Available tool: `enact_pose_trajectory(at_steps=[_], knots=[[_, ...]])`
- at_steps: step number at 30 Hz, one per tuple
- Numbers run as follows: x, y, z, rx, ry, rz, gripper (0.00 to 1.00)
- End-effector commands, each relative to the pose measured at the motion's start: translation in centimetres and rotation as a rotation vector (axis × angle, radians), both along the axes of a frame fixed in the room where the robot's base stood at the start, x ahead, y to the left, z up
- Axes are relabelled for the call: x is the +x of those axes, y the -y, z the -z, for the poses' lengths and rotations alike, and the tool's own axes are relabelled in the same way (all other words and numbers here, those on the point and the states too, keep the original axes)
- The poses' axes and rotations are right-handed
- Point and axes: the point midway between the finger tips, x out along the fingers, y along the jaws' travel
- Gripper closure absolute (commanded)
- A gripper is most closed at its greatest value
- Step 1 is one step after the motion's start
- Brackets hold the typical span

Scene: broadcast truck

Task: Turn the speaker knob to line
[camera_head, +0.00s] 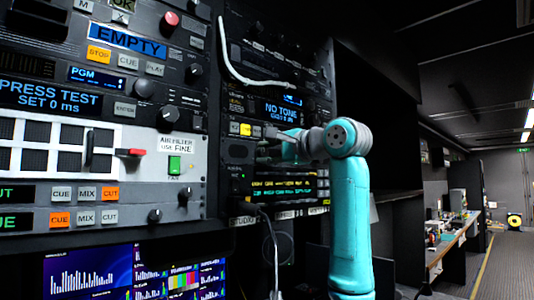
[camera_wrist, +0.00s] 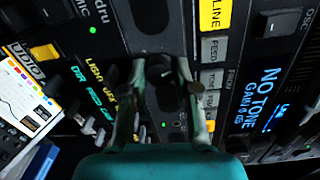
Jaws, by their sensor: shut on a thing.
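My gripper (camera_wrist: 166,95) reaches to the rack panel in the wrist view, with one finger on each side of a dark round knob (camera_wrist: 168,92). The fingers are shut on this knob, which I take to be the speaker knob. Its pointer mark is too dark to read. A yellow button marked LINE (camera_wrist: 210,14) is lit, with several grey buttons in a row beside it. In the head view my gripper (camera_head: 276,142) is at the rack panel and hides the knob. The lit yellow button (camera_head: 246,129) shows just left of it.
A blue NO TONE display (camera_wrist: 268,95) is beside the button row. A white cable (camera_head: 236,70) hangs above the panel, and another cable (camera_head: 271,240) hangs below. A control console (camera_head: 100,190) fills the left. An aisle (camera_head: 495,262) is open at right.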

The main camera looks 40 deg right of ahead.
Motion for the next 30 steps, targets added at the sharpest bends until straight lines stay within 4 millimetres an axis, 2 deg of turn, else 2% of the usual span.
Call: enact_pose_trajectory(at_steps=[30], knots=[[0.03,0.06,0.29,0.947,-0.036,0.002,1.00]])
